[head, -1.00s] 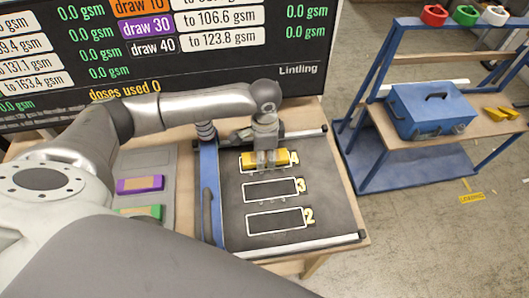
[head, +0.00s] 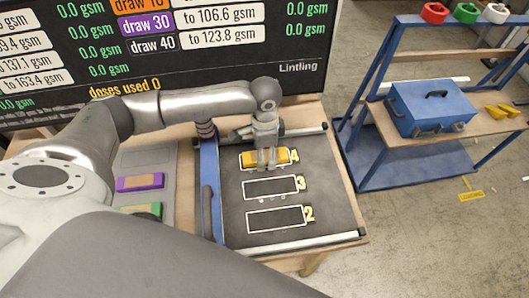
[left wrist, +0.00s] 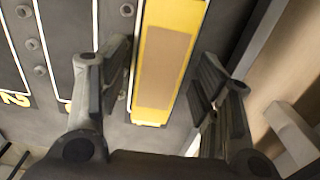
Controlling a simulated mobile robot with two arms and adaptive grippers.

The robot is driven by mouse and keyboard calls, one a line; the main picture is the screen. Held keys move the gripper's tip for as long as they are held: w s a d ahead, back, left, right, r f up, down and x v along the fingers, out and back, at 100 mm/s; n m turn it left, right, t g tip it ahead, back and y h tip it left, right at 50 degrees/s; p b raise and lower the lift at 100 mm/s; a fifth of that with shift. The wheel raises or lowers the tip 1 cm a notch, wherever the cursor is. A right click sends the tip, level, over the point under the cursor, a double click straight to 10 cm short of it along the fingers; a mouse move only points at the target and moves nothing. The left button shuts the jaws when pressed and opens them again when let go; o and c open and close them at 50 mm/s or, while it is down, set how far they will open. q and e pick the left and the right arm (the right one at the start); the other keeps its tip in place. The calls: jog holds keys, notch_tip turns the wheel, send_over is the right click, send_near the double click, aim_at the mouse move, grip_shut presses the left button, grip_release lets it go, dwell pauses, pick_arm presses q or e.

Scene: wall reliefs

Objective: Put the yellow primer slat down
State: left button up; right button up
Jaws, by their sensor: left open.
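The yellow primer slat (head: 250,159) lies on the dark board (head: 325,210), within the white outline marked 4. In the left wrist view the yellow slat (left wrist: 166,58) has a tan middle panel, and its near end lies close to the white outline. My left gripper (head: 267,166) is directly over the slat in the head view. In the left wrist view the left gripper (left wrist: 165,75) is open, with one finger on each side of the slat and a gap on both sides. My right gripper is not in view.
Outlines 3 (head: 270,187) and 2 (head: 276,219) are empty. A blue rail (head: 209,185) borders the board's left side. Beyond it a grey tray (head: 143,160) holds a purple slat (head: 140,183) and a green slat (head: 142,210). A dark screen stands behind.

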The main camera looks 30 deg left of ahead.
pick_arm(q)
notch_tip(320, 180, up, 12)
jog(key=b, duration=0.1)
jog(key=shift+d+f, duration=0.1)
jog(key=shift+f, duration=0.1)
dwell(0.3)
